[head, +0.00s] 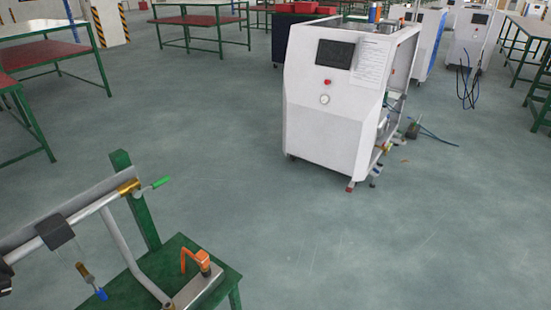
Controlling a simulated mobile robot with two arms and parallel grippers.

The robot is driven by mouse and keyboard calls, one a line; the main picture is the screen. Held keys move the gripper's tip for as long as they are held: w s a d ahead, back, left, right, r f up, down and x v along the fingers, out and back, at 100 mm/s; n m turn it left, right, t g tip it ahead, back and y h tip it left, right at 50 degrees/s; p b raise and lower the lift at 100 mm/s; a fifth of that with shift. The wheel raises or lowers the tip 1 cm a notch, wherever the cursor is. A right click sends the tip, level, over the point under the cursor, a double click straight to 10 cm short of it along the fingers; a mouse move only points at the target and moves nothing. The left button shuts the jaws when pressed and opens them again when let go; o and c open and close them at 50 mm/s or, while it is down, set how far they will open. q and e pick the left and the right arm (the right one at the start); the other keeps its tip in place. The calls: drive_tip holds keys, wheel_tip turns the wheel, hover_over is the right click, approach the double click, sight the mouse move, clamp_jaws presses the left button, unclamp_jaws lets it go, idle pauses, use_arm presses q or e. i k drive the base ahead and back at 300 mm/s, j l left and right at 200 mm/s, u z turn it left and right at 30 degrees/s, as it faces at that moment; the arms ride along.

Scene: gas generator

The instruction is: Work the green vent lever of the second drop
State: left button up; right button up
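A green lever (155,184) sticks out to the right from a brass valve (129,187) at the lower left. The valve sits at the upper right end of a slanted silver pipe (90,210). It is the only green lever I can make out, and I cannot tell which drop it belongs to. A black block (55,231) is on the pipe, and a thin piece with a brass part (83,271) and a blue tip (101,294) hangs below it. Neither of my grippers can be made out in the head view.
A green stand (215,268) below the pipe carries an orange handle (190,261). A white machine cabinet (325,110) stands on the floor at centre right, with hoses beside it. Green-framed tables (203,20) line the back. The grey floor between is clear.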

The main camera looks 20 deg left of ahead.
sight(154, 185)
drive_tip(key=i+l+z, duration=0.1)
drive_tip(key=i, duration=0.3)
drive_tip(key=i+l+z, duration=0.1)
drive_tip(key=i+l, duration=0.3)
drive_tip(key=i, duration=0.45)
drive_tip(key=i+u, duration=0.2)
drive_tip(key=u, duration=0.2)
drive_tip(key=i+u, duration=0.35)
drive_tip(key=i+l+u, duration=0.1)
drive_tip(key=u, duration=0.3)
drive_tip(key=i+l+u, duration=0.15)
drive_tip(key=u, duration=0.2)
